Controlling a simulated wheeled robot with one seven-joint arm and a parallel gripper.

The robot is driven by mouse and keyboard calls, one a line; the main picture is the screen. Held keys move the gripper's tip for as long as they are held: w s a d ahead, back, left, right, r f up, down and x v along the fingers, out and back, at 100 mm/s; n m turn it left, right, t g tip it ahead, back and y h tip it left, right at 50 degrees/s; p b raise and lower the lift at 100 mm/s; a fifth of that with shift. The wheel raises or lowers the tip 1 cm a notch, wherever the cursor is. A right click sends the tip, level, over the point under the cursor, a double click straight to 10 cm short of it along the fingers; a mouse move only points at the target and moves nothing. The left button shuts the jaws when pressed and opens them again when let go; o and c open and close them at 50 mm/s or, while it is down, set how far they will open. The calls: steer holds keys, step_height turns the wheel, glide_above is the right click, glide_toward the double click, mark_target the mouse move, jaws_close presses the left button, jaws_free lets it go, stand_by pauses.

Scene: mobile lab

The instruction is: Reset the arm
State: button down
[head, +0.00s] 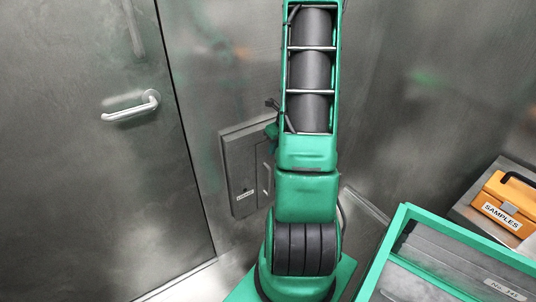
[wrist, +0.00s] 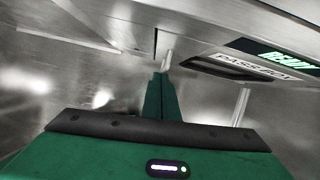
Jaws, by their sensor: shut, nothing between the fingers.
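My arm, green with dark grey sections, stands upright in the middle of the head view and runs out of the top of the picture. Its gripper end is not visible there. In the wrist view my gripper (wrist: 160,84) shows as two green fingers close together, shut with nothing between them. No object touches the fingertips.
In the head view a metal door with a white handle (head: 131,107) is at left. A grey wall panel (head: 243,170) is behind my arm. An orange SAMPLES case (head: 508,203) sits at right. A pass box (wrist: 245,66) with a lit READY display (wrist: 288,61) shows in the wrist view.

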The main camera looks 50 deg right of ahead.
steer(key=shift+v, duration=1.4)
steer(key=shift+a, duration=0.1)
steer(key=s+a+r+n+g, duration=0.2)
steer(key=s+a+r+n, duration=0.2)
steer(key=a+r+n, duration=0.85)
steer(key=s+a+r+n+g, duration=0.1)
steer(key=s+a+r+n, duration=0.1)
steer(key=s+a+n, duration=0.4)
steer(key=s+a+r+n+g+y, duration=0.1)
steer(key=s+a+n, duration=0.5)
steer(key=n, duration=0.7)
steer(key=shift+s+a+r, duration=0.35)
steer(key=shift+a+r, duration=0.15)
steer(key=shift+r, duration=0.35)
steer(key=shift+w+n, duration=0.1)
steer(key=shift+n, duration=0.15)
